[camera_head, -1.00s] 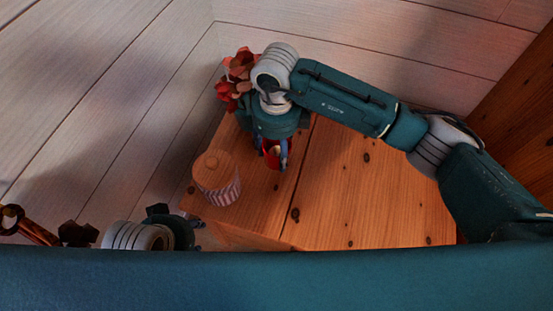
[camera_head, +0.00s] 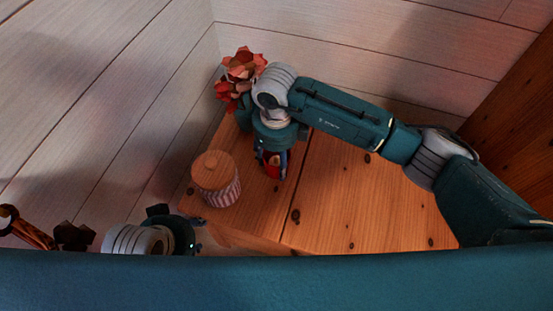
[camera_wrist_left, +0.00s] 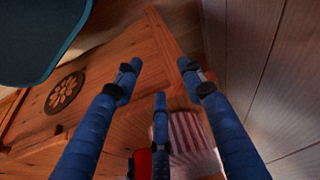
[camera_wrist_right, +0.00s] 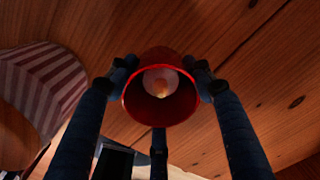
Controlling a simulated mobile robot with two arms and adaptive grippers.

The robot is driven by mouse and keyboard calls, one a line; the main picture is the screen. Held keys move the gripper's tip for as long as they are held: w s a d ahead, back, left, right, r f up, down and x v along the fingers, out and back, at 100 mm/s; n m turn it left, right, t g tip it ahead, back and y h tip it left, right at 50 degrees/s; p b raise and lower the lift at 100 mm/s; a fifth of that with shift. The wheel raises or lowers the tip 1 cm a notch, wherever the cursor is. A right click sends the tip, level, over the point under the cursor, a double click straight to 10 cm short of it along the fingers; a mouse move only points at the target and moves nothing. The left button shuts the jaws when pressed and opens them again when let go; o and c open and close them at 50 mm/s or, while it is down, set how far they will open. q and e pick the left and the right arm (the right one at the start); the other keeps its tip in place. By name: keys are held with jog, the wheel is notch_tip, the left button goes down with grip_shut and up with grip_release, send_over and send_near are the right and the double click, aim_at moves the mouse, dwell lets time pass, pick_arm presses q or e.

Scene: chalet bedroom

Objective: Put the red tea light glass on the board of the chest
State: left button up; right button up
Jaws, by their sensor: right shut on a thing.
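The red tea light glass (camera_head: 272,170) is held upright in my right gripper (camera_head: 271,162). The right wrist view shows its round mouth with a pale candle inside (camera_wrist_right: 160,85), between the fingers of the right gripper (camera_wrist_right: 160,80). It is over the narrower left part of the chest's wooden top (camera_head: 258,215); I cannot tell whether its base touches the wood. My left gripper (camera_head: 200,236) is low at the left, by the chest's front left corner. In the left wrist view the left gripper's fingers (camera_wrist_left: 160,80) are spread and empty.
A striped jar with a wooden lid (camera_head: 216,180) stands on the chest left of the glass. Red flowers (camera_head: 243,68) stand at the back, close to my right wrist. The chest's right part (camera_head: 370,195) is bare. Plank walls are behind.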

jog(key=o, duration=1.3)
pick_arm(q)
jog(key=shift+w, duration=0.1)
pick_arm(e)
jog(key=shift+r, duration=0.15)
notch_tip(320, 180, up, 11)
jog(key=shift+r+p, duration=0.1)
jog(key=shift+p, duration=1.1)
jog(key=shift+r, duration=0.25)
pick_arm(q)
jog(key=shift+s+a+r+g, duration=0.1)
jog(key=shift+s+r+g, duration=0.15)
jog(key=shift+s, duration=0.35)
pick_arm(e)
jog(key=shift+r, duration=0.1)
pick_arm(q)
jog(key=shift+w+r, duration=0.1)
